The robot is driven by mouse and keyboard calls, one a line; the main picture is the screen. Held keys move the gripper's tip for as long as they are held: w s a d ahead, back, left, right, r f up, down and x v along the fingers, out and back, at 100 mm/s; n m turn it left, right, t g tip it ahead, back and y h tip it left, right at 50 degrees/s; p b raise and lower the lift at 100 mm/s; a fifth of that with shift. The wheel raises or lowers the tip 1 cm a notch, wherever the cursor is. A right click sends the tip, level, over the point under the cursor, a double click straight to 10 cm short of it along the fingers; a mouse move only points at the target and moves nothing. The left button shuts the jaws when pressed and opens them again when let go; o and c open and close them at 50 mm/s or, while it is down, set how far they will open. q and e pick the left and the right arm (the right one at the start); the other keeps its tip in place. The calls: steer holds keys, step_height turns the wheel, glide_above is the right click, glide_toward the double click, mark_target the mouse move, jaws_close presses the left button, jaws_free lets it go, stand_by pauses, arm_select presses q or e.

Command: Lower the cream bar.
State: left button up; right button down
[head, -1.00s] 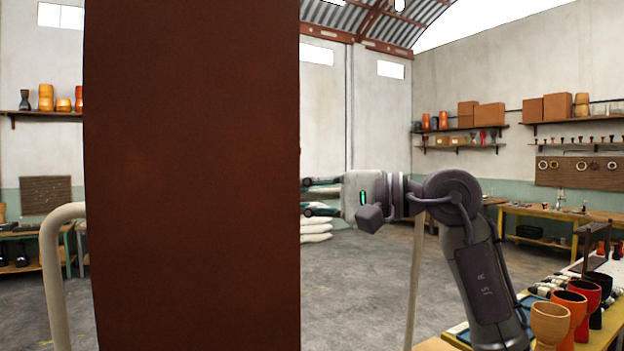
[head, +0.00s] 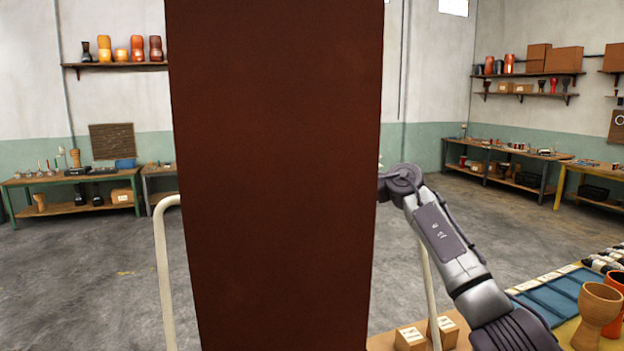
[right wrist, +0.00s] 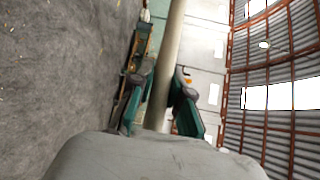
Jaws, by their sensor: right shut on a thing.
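The cream bar shows in the head view as a bent tube (head: 164,270) left of a tall brown panel and a straight length (head: 430,300) right of it. The middle is hidden behind the panel. In the right wrist view the cream bar (right wrist: 170,50) runs between the green fingers of my right gripper (right wrist: 160,100), which is shut on it. In the head view my right arm reaches behind the panel, so its gripper is hidden there. My left gripper is not in view.
The tall brown panel (head: 280,180) blocks the middle of the head view. Grey floor (head: 90,270) is open at left. Workbenches line the walls.

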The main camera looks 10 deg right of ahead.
steer(key=shift+w+a+f, duration=0.1)
steer(key=shift+w+f, duration=0.2)
steer(key=c, duration=1.1)
jaws_free()
steer(key=v, duration=1.2)
